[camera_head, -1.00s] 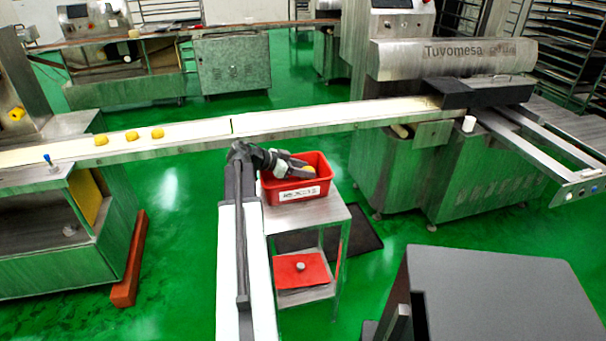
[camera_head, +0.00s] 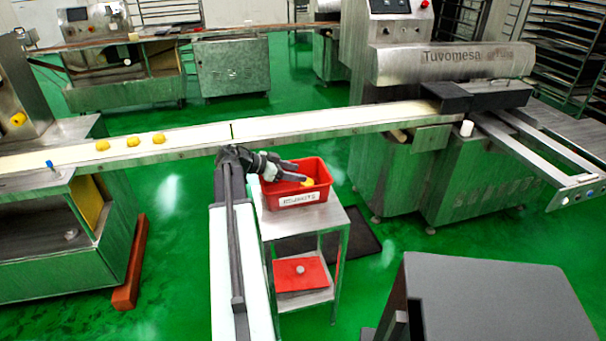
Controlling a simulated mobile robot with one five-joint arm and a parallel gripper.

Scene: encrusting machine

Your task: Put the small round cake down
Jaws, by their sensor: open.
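A small round yellow cake (camera_head: 308,182) shows inside the red bin (camera_head: 297,199), near its right side. My gripper (camera_head: 296,172) is open over the bin, its fingers pointing right and down into it. The fingertips are close to the cake; I cannot tell whether they touch it. Part of the cake and the bin's floor are hidden by the fingers and the front wall.
The red bin, labelled on its front, stands on a steel cart (camera_head: 330,215) with a red sheet (camera_head: 300,272) on its lower shelf. Behind runs a conveyor belt (camera_head: 290,122) with yellow cakes (camera_head: 133,141) at its left. A dark grey box-like surface (camera_head: 490,300) is at lower right.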

